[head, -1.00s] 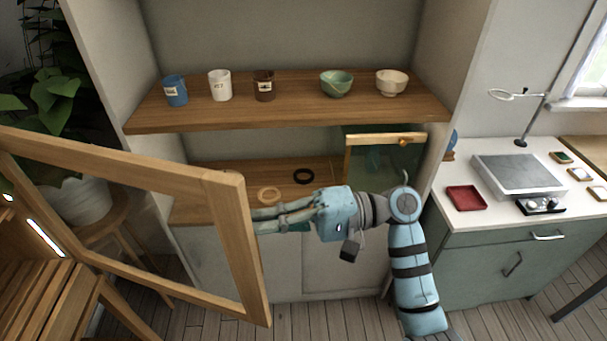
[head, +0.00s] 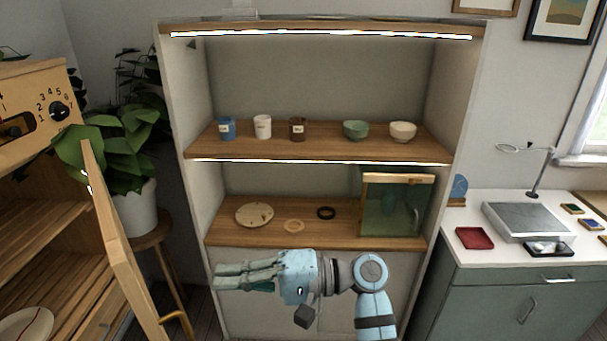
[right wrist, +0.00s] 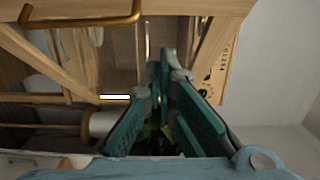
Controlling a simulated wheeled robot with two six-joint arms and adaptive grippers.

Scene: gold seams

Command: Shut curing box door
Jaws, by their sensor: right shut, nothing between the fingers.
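The wooden curing box (head: 20,85) stands at the left edge of the head view, with a dial on its top panel and slatted shelves inside. Its framed door (head: 122,250) stands open and shows nearly edge-on, with a brass handle (head: 178,322) low on it. My right gripper (head: 217,277) is shut and empty, pointing left, to the right of the door with a gap in the picture. In the right wrist view, the closed fingers (right wrist: 160,75) point toward the wooden door frame, and the brass handle (right wrist: 80,22) shows at upper left. My left gripper is not in view.
A shelf unit (head: 315,155) with cups, bowls and a small glass-fronted case (head: 397,205) stands behind my right arm. A plant (head: 100,150) on a stool is behind the door. A pale dish (head: 25,325) sits inside the box. A counter (head: 480,256) is at right.

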